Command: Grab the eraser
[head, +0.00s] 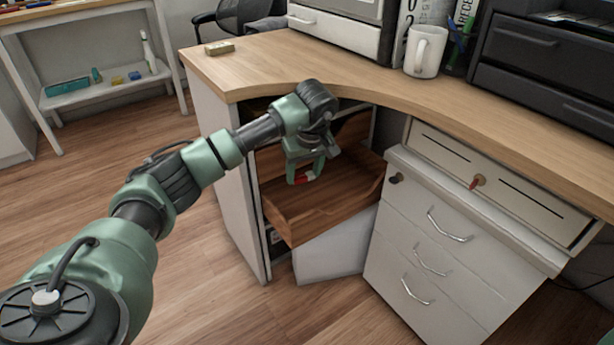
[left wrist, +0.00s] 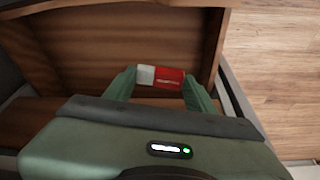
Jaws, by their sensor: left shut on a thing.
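The eraser (left wrist: 161,76) is a small block, red with a white end. My left gripper (head: 304,177) is shut on it, with a green finger at each end of the block in the left wrist view. In the head view the eraser (head: 301,179) shows red and white between the fingers, over the open brown wooden drawer (head: 318,215). I cannot tell whether the eraser still touches the drawer floor.
The wooden drawer's walls stand close around my left gripper. The wooden counter (head: 262,62) overhangs it, with a small tan block (head: 219,47) on top. A white drawer cabinet (head: 440,245) with a key stands to the right. A white mug (head: 425,52) stands on the counter.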

